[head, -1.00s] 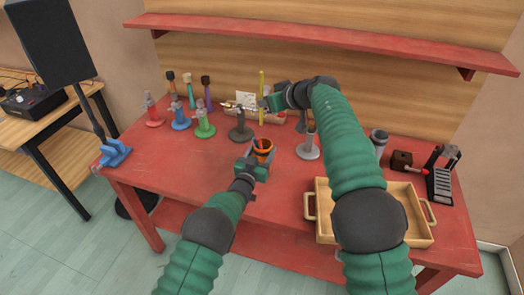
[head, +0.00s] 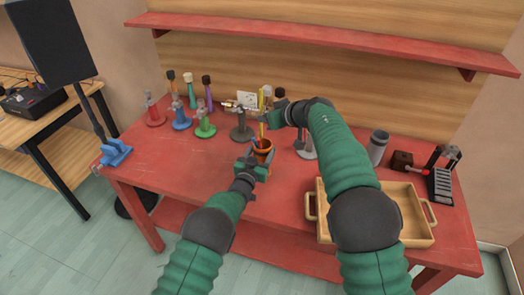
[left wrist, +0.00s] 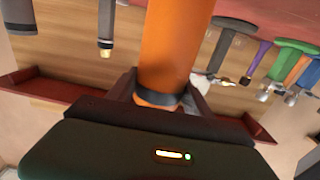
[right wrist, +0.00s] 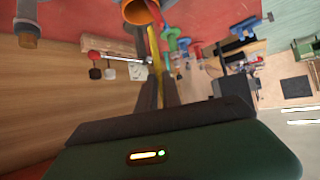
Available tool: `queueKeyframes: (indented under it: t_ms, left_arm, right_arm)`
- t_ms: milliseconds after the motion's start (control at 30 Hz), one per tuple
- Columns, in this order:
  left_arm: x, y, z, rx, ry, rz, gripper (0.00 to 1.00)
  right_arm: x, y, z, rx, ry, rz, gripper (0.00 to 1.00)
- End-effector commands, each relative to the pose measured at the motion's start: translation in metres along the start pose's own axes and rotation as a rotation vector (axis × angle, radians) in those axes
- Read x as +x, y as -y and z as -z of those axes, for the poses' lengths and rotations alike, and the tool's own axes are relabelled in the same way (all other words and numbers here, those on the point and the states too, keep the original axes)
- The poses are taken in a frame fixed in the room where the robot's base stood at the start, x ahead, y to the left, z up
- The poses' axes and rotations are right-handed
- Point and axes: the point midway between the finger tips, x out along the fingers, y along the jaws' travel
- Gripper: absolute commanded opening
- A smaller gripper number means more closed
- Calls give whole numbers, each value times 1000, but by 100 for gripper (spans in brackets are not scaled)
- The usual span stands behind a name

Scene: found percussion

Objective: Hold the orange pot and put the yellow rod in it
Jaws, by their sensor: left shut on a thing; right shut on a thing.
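The orange pot (head: 264,147) is upright above the red table, its mouth upward. My left gripper (head: 252,160) is shut on its side; the left wrist view shows the orange wall (left wrist: 175,50) between the fingers. My right gripper (head: 268,118) is shut on the upright yellow rod (head: 262,130). The rod's lower end is at the pot's mouth; I cannot tell how far inside it reaches. The right wrist view shows the rod (right wrist: 154,50) between the fingers, with its far end close to the pot's rim (right wrist: 137,13).
Red, blue and green stands (head: 204,127) and several coloured handles stand at the left back. A dark grey stand (head: 241,132) is left of the pot. A wooden tray (head: 425,240), grey cup (head: 377,148) and small brown box (head: 402,161) are at right. The table's front left is clear.

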Motion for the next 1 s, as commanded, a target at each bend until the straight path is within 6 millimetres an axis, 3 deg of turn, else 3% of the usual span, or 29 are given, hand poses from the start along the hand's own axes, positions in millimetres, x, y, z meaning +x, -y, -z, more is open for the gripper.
queueKeyframes:
  t_ms: [667,700,733,1000]
  left_arm:
    - [0,1,0,1,0,1,10]
    - [0,1,0,1,1,1,10]
    - [0,1,0,1,0,1,10]
    - [0,1,0,1,1,1,10]
  right_arm:
    - [26,0,-41,1,1,0,0]
    - [26,0,-40,1,0,0,13]
    - [26,0,-40,1,-1,0,14]
    - [25,0,-40,0,0,0,14]
